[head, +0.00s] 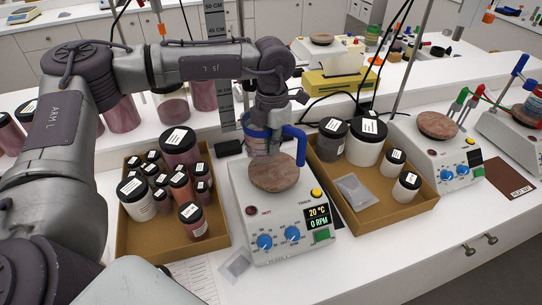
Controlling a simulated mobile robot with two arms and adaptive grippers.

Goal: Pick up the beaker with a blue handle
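The beaker (253,134) is at the back of the near hot plate (238,195), just behind its round reddish-brown top (275,172). Its blue handle (300,146) sticks out to the right. My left gripper (270,146) points down in front of the beaker, left of the handle, and covers much of it. Its fingers are small and dark here, so I cannot tell whether they are open, shut or touching the beaker. Whether the beaker rests on something is hidden. My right gripper is out of view.
A cardboard tray (135,243) of black-lidded jars stands left of the hot plate. Another cardboard tray (385,211), with jars and a grey packet (355,191), stands right. A second hot plate (428,160) is farther right. The front right bench is clear.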

